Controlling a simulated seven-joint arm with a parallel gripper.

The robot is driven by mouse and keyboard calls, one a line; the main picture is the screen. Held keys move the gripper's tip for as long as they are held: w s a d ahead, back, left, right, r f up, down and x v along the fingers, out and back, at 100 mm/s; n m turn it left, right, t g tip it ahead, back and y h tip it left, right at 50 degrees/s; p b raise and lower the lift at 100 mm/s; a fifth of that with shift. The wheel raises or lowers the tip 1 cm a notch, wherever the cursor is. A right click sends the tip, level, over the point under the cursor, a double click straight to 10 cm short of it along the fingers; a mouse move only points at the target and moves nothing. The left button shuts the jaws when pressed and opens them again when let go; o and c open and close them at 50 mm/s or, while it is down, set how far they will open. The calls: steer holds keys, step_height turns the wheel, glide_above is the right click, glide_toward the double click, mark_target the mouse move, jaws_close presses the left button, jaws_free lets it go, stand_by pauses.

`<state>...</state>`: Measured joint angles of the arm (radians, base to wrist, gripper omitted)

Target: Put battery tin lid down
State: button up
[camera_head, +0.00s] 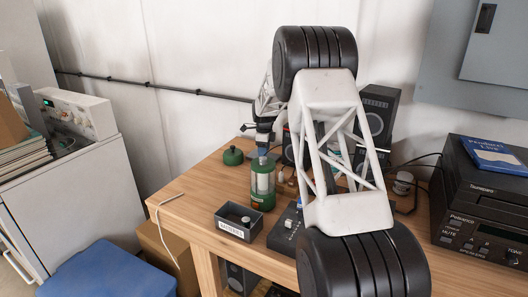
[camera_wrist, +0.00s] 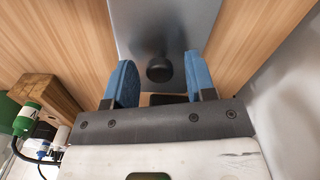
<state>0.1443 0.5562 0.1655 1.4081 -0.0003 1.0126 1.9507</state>
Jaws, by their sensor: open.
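The battery tin (camera_head: 237,232) is a small dark grey box with a white label near the table's front left edge. It looks open at the top, with small items inside. In the wrist view, a flat grey plate with a round dark knob, which looks like the tin lid (camera_wrist: 190,25), lies over the wooden surface. My gripper (camera_wrist: 160,85) is open, its blue fingers apart on either side of the plate's near end, around the knob's line. I cannot tell whether they touch it.
Speakers (camera_head: 376,112) and a black stereo unit (camera_head: 485,205) stand to the right. A blue stool (camera_head: 105,272) is below.

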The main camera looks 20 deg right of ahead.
step_height(320, 180, up, 12)
steer(key=shift+f, duration=0.15)
stand_by(0.5)
stand_by(0.5)
steer(key=s+a+r+n, duration=0.3)
steer(key=s+r+n, duration=0.15)
steer(key=s, duration=0.65)
steer(key=s+a+r+n+t, duration=0.1)
steer(key=s+a+r+n, duration=0.3)
steer(key=s, duration=0.7)
steer(key=s+a+r+n, duration=0.25)
steer(key=s+r, duration=0.25)
steer(key=s, duration=0.6)
steer(key=s+a+f+n, duration=0.1)
steer(key=s+n, duration=0.3)
steer(key=s, duration=0.8)
steer(key=s+a+f+n+t, duration=0.1)
steer(key=s+f+n, duration=0.3)
steer(key=s, duration=0.8)
steer(key=s+a+f+n, duration=0.2)
steer(key=s+f+n, duration=0.1)
steer(key=s, duration=0.8)
steer(key=shift+s+a+n+t, duration=0.2)
steer(key=shift+s+n+t, duration=0.15)
steer(key=shift+n, duration=0.55)
